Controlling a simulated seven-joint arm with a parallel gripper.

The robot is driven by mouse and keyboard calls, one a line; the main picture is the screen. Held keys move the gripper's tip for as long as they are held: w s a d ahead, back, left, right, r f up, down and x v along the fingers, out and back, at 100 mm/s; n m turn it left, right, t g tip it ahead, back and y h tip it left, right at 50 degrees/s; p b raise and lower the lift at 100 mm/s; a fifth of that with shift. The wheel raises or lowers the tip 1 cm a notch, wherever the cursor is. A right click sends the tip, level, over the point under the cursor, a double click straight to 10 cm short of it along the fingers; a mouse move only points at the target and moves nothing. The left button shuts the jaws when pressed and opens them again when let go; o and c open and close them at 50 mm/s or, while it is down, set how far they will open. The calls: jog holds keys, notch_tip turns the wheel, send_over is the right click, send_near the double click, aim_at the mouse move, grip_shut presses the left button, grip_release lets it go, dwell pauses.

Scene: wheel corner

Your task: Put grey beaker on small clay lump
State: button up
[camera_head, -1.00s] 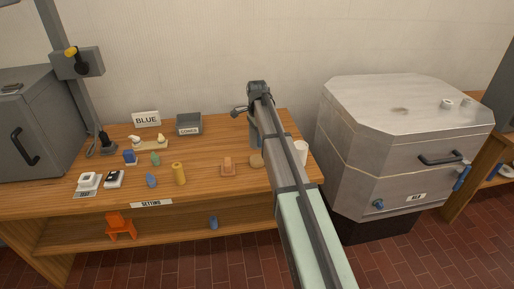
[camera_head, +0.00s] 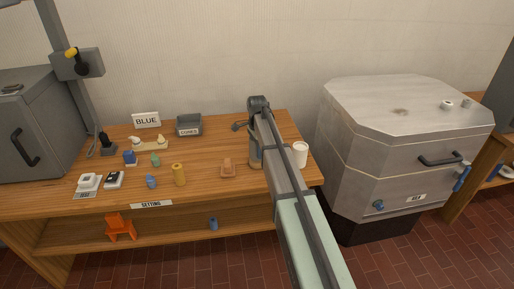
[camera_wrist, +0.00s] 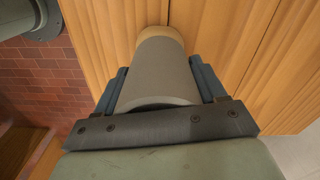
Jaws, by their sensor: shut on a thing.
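The grey beaker (camera_wrist: 158,72) is held between the blue fingers of my gripper (camera_wrist: 160,88) in the wrist view. In the head view the beaker (camera_head: 254,150) shows as a narrow grey strip left of my arm, which hides most of it. The small clay lump (camera_wrist: 166,33) shows as a tan edge just past the beaker's far end in the wrist view. In the head view the clay lump (camera_head: 256,166) is a small tan patch at the beaker's foot. Whether the two touch, I cannot tell.
A tan block-like piece (camera_head: 228,169) lies just left of the beaker. A white cup (camera_head: 300,153) stands close right of my arm. The grey kiln-like cabinet (camera_head: 365,155) stands right of the table.

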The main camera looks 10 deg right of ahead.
jog(key=shift+f, duration=0.4)
jog(key=o, duration=1.2)
notch_tip(320, 180, up, 13)
jog(key=shift+r, duration=0.15)
